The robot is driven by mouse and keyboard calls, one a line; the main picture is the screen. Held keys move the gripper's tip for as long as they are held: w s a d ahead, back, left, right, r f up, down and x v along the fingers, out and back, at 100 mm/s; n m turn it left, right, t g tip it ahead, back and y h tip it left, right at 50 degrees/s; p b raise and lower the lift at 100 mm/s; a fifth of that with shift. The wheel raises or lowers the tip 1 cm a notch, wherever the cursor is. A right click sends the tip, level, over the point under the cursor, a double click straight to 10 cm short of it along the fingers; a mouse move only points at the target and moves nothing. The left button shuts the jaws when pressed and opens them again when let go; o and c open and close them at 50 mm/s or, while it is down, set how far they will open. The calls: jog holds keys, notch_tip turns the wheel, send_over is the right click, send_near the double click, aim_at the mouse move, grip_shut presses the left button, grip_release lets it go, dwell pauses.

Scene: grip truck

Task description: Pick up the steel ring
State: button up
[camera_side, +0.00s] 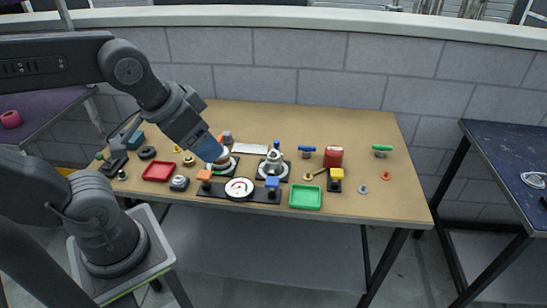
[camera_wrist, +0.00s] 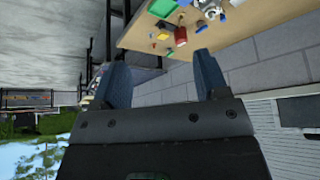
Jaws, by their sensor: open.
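My gripper (camera_side: 210,152), with blue fingers, hangs over the left-centre of the wooden table, tilted down to the right. In the wrist view its two fingers (camera_wrist: 162,72) stand apart with nothing between them. A round grey metallic piece (camera_side: 179,183) sits near the front left of the table, between the red and black parts; it may be the steel ring, but it is too small to be sure. It lies below and left of my gripper.
A red tray (camera_side: 158,171) and a green tray (camera_side: 305,197) lie on the table (camera_side: 345,122). Valves and a round gauge (camera_side: 239,188) crowd the middle, close to my gripper. A red box (camera_side: 333,156) stands right of them. The back right is clear; a block wall stands behind.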

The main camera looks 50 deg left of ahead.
jog(key=w+a+r+m+g, duration=0.25)
jog(key=w+m, duration=0.35)
jog(key=w, duration=0.3)
jog(key=m+g, duration=0.3)
jog(key=m, duration=1.4)
send_over(273, 152)
jog(key=w, duration=0.1)
notch_tip(273, 152, down, 14)
jog(key=f, duration=0.5)
jog(key=a+f, duration=0.1)
jog(key=f, duration=0.2)
jog(key=shift+s+d+f, duration=0.15)
jog(key=shift+f, duration=1.15)
jog(key=shift+s+d+f, duration=0.1)
jog(key=shift+f, duration=1.15)
jog(key=c, duration=1)
